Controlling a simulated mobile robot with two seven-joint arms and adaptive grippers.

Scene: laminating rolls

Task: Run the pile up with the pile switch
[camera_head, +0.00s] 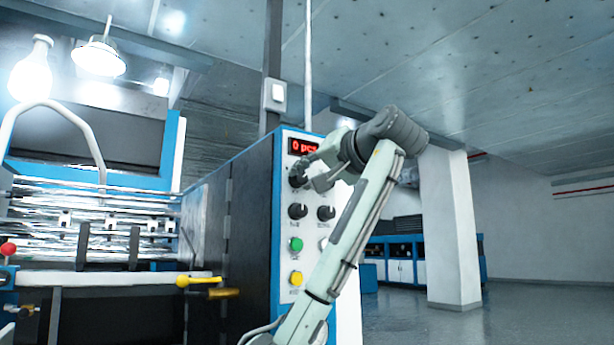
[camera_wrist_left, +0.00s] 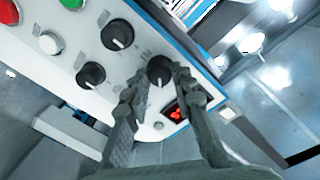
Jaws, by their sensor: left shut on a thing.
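The white control panel (camera_head: 285,225) stands on the right end of the machine, with a red display (camera_head: 303,147) reading about "0 pcs" at its top. Below the display is an upper black knob (camera_head: 297,178), also seen in the left wrist view (camera_wrist_left: 159,70). My left gripper (camera_head: 309,176) has its fingers around this knob and is shut on it; its fingertips also show in the left wrist view (camera_wrist_left: 163,82). Two more black knobs, a left one (camera_head: 297,211) and a right one (camera_head: 326,212), sit lower. The labels are too small to read, so I cannot tell which is the pile switch. My right gripper is out of view.
A green button (camera_head: 296,244) and a yellow button (camera_head: 296,278) are lower on the panel. The machine's rollers (camera_head: 90,215), a red ball knob (camera_head: 8,249) and a yellow-ended lever (camera_head: 200,281) are at left. Open floor lies at right, past a white pillar (camera_head: 450,230).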

